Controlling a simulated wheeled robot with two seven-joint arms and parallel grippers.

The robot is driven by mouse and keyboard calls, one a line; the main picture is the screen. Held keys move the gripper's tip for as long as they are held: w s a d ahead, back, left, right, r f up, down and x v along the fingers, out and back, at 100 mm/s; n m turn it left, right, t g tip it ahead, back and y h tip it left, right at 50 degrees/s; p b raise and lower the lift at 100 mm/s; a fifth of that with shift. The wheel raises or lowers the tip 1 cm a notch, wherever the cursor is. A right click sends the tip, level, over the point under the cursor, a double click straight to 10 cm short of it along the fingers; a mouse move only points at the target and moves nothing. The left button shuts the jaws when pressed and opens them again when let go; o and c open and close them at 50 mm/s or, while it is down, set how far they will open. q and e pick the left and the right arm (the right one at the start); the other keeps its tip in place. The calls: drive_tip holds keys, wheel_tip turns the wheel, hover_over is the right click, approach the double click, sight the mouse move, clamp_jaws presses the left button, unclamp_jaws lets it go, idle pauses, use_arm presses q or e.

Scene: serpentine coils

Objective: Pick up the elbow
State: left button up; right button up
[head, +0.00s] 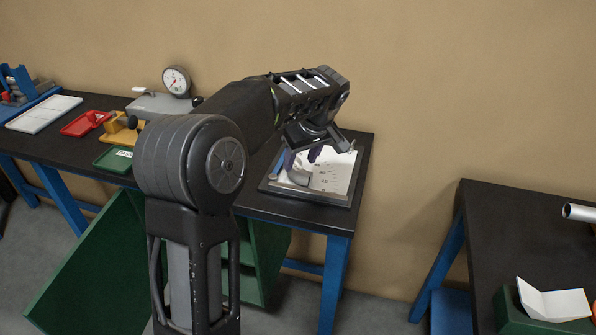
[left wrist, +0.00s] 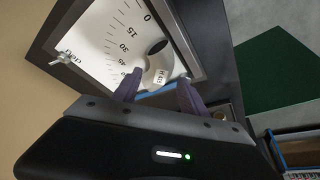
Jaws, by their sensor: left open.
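The elbow (head: 299,178) is a short, curved grey piece on the angle-marked board (head: 334,179) on the dark bench. In the left wrist view the elbow (left wrist: 154,58) lies on the board's white face, with a small printed label on it. My left gripper (head: 302,157) is over the board, pointing down. In the left wrist view its two purple fingers (left wrist: 160,78) are apart, with the labelled end of the elbow in line with the gap. I cannot tell whether they touch it. The fingers partly hide the elbow in the head view. My right gripper is not in view.
A dial gauge (head: 176,81) on a grey stand, a red tray (head: 84,123), a white tray (head: 43,113) and a green tray (head: 115,159) stand on the bench to the left. Another dark table (head: 506,236) stands at the right, with floor between.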

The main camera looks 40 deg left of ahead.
sight(298, 168)
use_arm(q)
drive_tip(key=shift+a+f+p, duration=0.15)
drive_tip(key=shift+f+p, duration=0.2)
drive_tip(key=shift+f, duration=0.1)
drive_tip(key=p+x, duration=0.1)
drive_tip(key=x, duration=0.2)
drive_tip(key=shift+w+a+f, duration=0.1)
drive_tip(key=shift+f, duration=0.15)
drive_tip(key=shift+w+a+f, duration=0.1)
drive_tip(key=shift+f, duration=0.25)
clamp_jaws()
